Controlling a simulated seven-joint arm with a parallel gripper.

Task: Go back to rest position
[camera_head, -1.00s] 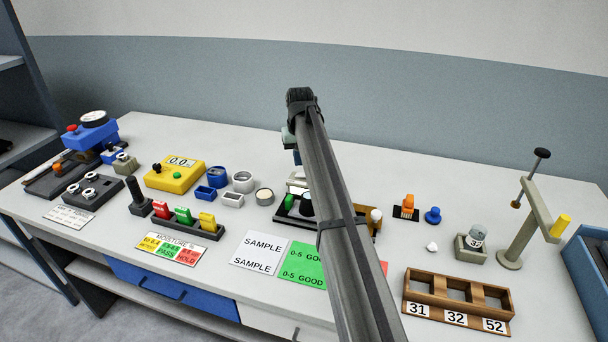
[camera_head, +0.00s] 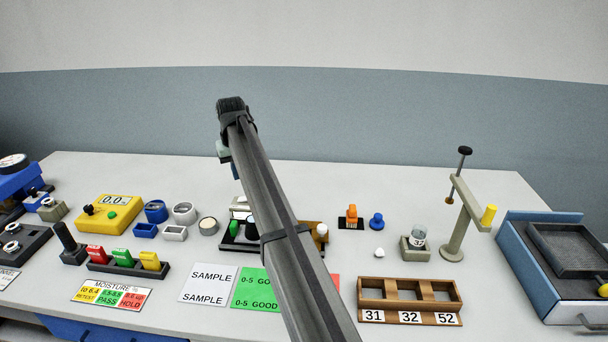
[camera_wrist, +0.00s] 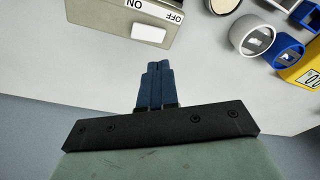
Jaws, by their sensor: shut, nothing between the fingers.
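My gripper (camera_wrist: 154,85) shows in the wrist view with its dark blue fingers together and nothing between them. It is above the bench (camera_head: 340,190), near a grey-beige box with an ON/OFF label (camera_wrist: 135,28). In the head view my arm reaches up across the middle of the picture, and its forearm hides most of the gripper. The arm also covers part of the bench and of the items behind it.
A yellow meter (camera_head: 109,214) and blue and white cups stand left of the arm. Right of it are a wooden rack (camera_head: 409,292) numbered 31, 32 and 52, a tall beige stand (camera_head: 455,225) and a blue tray unit (camera_head: 520,262). The back of the bench is mostly clear.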

